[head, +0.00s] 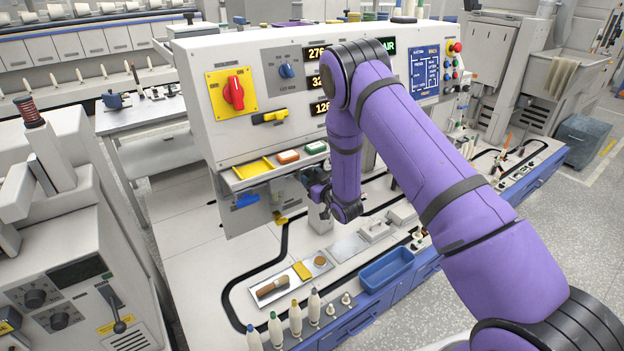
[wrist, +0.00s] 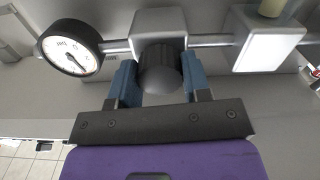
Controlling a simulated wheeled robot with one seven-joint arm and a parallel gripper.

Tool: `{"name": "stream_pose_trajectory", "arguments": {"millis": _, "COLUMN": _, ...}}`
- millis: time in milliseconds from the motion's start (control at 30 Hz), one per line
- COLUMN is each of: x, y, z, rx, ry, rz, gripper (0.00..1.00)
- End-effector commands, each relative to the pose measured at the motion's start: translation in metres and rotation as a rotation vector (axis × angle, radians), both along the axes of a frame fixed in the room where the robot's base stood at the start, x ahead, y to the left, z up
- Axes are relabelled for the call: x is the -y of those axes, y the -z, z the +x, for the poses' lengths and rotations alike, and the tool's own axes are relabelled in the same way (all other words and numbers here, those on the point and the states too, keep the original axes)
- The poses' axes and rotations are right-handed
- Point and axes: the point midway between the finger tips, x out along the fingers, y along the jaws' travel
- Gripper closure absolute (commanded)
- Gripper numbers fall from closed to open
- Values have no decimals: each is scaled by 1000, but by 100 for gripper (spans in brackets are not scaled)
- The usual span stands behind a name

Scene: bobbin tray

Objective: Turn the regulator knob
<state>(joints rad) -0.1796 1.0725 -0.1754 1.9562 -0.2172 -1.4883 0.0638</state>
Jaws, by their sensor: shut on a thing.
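The regulator knob (wrist: 160,70) is a dark grey, rounded knob on the front of a light grey block (wrist: 158,22), seen in the wrist view. My gripper (wrist: 159,77) has its two blue fingertips on either side of the knob and is shut on it. In the head view my gripper (head: 318,188) is at the panel's lower edge, below the display rows, partly behind my forearm. The knob itself is hidden in the head view. A round pressure gauge (wrist: 71,47) with a white dial and dark rim sits left of the block.
A pipe (wrist: 207,40) runs from the block to a second pale block (wrist: 268,40) on the right. The panel (head: 190,80) carries a red rotary switch (head: 234,92).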

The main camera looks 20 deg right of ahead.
Motion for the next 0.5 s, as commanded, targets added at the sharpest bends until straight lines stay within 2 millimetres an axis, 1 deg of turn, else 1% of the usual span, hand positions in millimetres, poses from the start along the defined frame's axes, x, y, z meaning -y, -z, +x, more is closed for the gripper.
{"name": "stream_pose_trajectory", "arguments": {"millis": 500, "x": 2, "y": 0, "z": 0, "rx": -143, "ry": 4, "rz": 438, "gripper": 80}}
